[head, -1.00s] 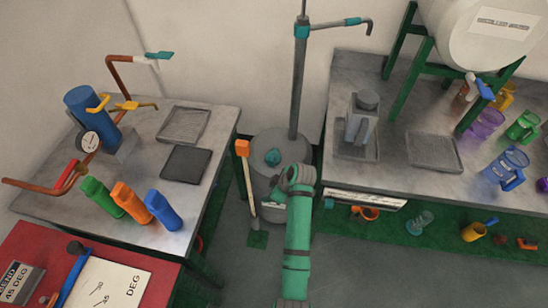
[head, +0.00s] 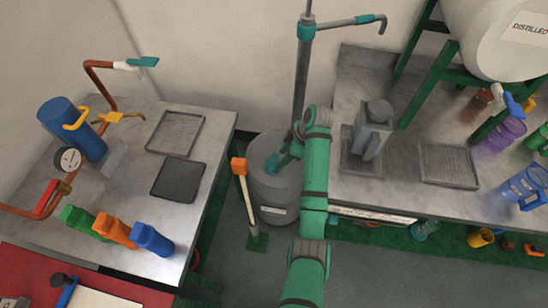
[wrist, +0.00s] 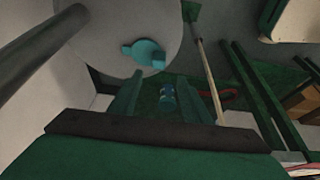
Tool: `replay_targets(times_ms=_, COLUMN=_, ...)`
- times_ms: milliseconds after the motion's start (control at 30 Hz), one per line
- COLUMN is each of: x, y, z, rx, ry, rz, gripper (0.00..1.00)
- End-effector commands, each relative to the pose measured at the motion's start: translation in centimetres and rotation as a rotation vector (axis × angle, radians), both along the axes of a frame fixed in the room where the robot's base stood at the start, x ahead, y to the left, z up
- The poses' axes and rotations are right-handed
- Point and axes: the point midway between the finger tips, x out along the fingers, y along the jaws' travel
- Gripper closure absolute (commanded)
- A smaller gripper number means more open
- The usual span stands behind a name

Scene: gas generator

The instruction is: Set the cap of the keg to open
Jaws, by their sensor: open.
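The keg (head: 277,196) is a grey cylinder on the floor between the two benches. A tall pipe rises from behind or on it. Its teal cap (wrist: 145,53) shows in the wrist view as a round knob with small lugs on the keg's pale round top (wrist: 112,30). In the head view my arm covers the keg's right part, and cap and fingers are hard to tell apart.
An orange-topped stick (head: 243,195) stands left of the keg. The left bench (head: 215,140) holds bottles, trays and a blue cylinder (head: 72,128). The right bench (head: 350,85) holds a grey device (head: 370,130), a tray (head: 448,165) and jugs. A grey pipe (wrist: 40,45) crosses the wrist view's upper left.

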Motion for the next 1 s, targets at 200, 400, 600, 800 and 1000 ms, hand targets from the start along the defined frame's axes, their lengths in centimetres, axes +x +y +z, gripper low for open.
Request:
replay_targets(times_ms=200, x=0.0, y=0.1, z=-1.6, rx=0.001, ry=0.003, rz=-0.007, gripper=0.56)
replay_targets(times_ms=400, x=0.2, y=1.2, z=-4.9, rx=0.001, ry=0.005, rz=-0.011, gripper=0.56)
replay_targets(times_ms=600, x=0.5, y=2.7, z=-7.9, rx=0.001, ry=0.003, rz=-0.006, gripper=0.56)
replay_targets(times_ms=800, x=0.7, y=3.5, z=-9.5, rx=0.000, ry=0.001, rz=-0.006, gripper=0.56)
replay_targets(times_ms=1000, x=0.8, y=3.6, z=-10.0, rx=0.000, ry=0.000, rz=-0.006, gripper=0.56)
